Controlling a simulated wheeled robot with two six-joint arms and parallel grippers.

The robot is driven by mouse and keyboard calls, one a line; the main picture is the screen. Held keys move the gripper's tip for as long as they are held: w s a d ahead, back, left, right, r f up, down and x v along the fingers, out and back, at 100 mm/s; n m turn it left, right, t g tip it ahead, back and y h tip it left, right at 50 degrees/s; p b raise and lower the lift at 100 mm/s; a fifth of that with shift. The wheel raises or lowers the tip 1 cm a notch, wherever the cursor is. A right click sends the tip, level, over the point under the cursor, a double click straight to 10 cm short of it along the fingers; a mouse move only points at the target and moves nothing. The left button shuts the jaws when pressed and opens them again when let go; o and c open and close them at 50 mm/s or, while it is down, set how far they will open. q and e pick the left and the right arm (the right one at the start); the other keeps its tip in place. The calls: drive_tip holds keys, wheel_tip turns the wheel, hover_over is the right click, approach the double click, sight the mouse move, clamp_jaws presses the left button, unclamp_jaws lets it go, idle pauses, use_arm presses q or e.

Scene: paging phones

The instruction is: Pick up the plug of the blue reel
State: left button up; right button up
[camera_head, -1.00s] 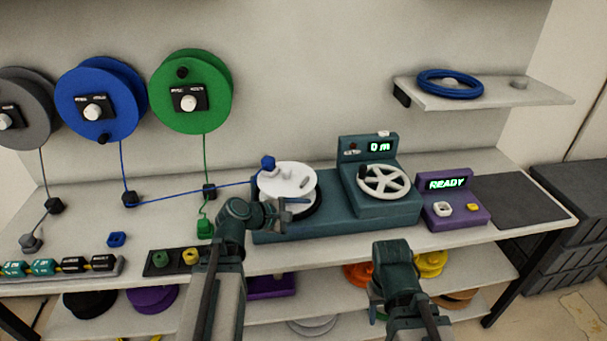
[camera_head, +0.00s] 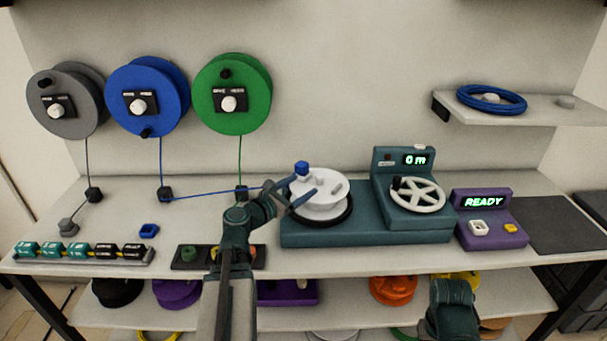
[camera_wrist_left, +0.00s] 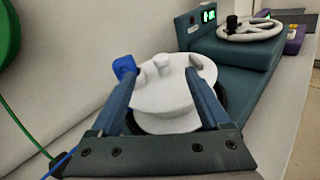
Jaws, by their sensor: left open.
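The blue reel (camera_head: 165,85) hangs on the wall between a grey and a green reel. Its blue cord runs down through a black guide (camera_head: 165,194) and right toward the white drum (camera_head: 322,206). The blue plug (camera_head: 302,168), a small block, sits at the drum's upper left edge; it also shows in the left wrist view (camera_wrist_left: 124,66), by the left finger's tip. My left gripper (camera_head: 291,190) is open, its fingers spread at the drum's left side, with no plug between them. My right gripper's jaws cannot be made out on the right arm at the bottom right.
The drum stands on a teal machine (camera_head: 365,228) with a handwheel (camera_head: 417,194) and a "0 m" display. A purple READY box (camera_head: 490,240) is to its right. The green reel (camera_head: 231,90) has its own cord. A shelf (camera_head: 530,108) holds a blue coil (camera_head: 491,99).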

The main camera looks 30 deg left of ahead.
sight(299, 167)
use_arm(q)
drive_tip(key=s+a+r+n+t+y, duration=0.1)
drive_tip(key=a+n+y, duration=0.15)
drive_tip(key=a, duration=0.25)
drive_tip(key=shift+n+h, duration=0.25)
drive_tip(key=shift+n, duration=0.2)
drive_tip(key=w, duration=0.8)
drive_tip(key=shift+w+d, duration=0.15)
drive_tip(key=shift+d, duration=0.1)
drive_tip(key=w, duration=0.5)
drive_tip(key=shift+w+f+b, duration=0.1)
drive_tip(key=shift+b, duration=0.25)
clamp_jaws()
